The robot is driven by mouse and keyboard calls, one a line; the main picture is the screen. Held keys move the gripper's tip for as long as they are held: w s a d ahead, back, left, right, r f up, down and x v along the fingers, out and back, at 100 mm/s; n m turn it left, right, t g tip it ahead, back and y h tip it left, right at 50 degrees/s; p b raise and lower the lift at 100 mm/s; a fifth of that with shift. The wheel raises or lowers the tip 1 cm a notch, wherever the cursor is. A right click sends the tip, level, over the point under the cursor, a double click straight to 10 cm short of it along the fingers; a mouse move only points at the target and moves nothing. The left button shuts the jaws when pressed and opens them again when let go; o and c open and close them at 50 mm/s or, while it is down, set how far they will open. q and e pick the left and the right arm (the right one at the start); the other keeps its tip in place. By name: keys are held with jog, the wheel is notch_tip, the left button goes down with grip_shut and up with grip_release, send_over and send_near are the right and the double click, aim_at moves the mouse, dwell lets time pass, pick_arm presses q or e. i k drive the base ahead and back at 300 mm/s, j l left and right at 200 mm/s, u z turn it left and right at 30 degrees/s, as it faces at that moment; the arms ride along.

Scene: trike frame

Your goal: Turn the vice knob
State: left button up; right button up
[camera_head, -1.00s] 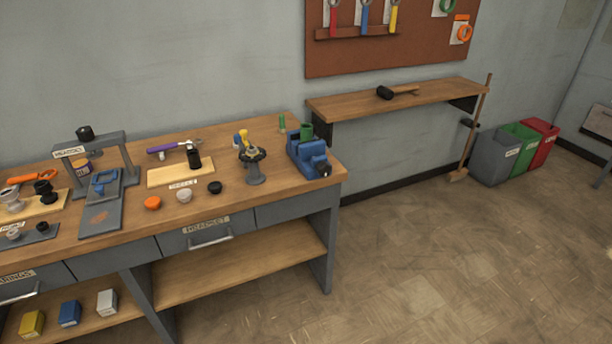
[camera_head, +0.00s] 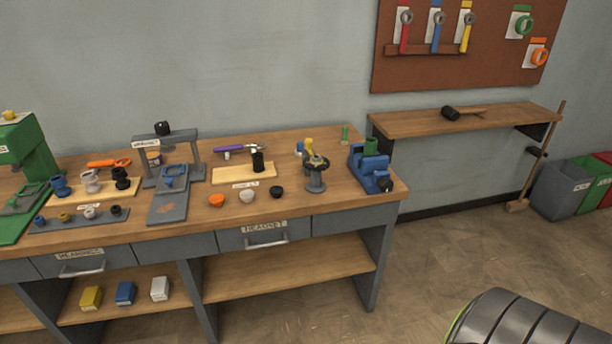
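The blue vice (camera_head: 370,170) sits at the right end of the wooden workbench (camera_head: 330,200). A green cylindrical piece (camera_head: 371,147) stands in its top, between or at the jaws. The dark vice knob (camera_head: 386,185) is on the vice's near right side, close to the bench's front right corner. Neither of my grippers is in view.
A dark stand (camera_head: 316,180) is left of the vice. A wall shelf (camera_head: 430,122) holds a black mallet (camera_head: 452,113). Bins (camera_head: 562,190) and a broom (camera_head: 535,160) are at right. A dark ribbed rounded object (camera_head: 515,325) fills the lower right corner; floor before the bench is clear.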

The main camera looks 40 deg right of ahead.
aim_at(385, 185)
jog(key=l+u, duration=0.35)
jog(key=u, duration=0.15)
jog(key=l+u, duration=0.35)
jog(key=u, duration=0.15)
jog(key=l+u, duration=0.35)
jog(key=u, duration=0.15)
jog(key=k, duration=0.05)
